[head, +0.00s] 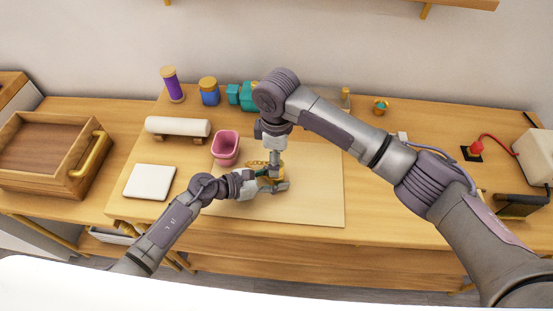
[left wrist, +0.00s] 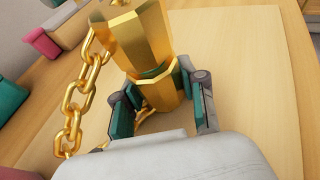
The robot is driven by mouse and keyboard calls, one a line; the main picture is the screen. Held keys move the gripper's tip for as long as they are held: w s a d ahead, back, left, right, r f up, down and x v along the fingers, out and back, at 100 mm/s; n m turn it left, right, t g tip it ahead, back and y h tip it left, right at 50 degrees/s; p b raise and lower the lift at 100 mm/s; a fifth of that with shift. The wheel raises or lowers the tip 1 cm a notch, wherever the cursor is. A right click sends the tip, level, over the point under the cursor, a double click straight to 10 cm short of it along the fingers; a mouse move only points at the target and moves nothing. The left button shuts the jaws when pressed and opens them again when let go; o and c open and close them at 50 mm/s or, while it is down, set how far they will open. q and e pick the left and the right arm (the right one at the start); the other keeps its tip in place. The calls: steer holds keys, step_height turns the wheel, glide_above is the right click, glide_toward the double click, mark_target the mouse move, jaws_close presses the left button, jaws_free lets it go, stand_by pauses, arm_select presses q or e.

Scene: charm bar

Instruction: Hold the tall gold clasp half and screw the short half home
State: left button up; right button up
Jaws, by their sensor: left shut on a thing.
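In the left wrist view, a faceted gold clasp body (left wrist: 137,38) stands above a second gold section (left wrist: 158,92), with a rim or seam between them. I cannot tell how closely the two sections join. My left gripper (head: 272,185) is shut on the lower section, its green-padded fingers (left wrist: 162,112) on either side. A gold chain (left wrist: 78,95) hangs beside the clasp on the left; it also shows in the head view (head: 257,165). My right gripper (head: 275,158) points down just above the left one. Its fingertips and anything between them are too small to make out.
A pale mat (head: 318,190) lies under both grippers, its right part clear. A pink cup (head: 226,149) stands close on the left. A white pad (head: 149,182), white roll (head: 178,127), purple spool (head: 172,84) and blue jar (head: 209,92) stand farther away.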

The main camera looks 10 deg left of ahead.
steer(key=shift+r, duration=1.9)
arm_select(q)
steer(key=o, duration=1.2)
steer(key=shift+o, duration=0.2)
steer(key=v, duration=1.2)
steer(key=shift+a, duration=0.1)
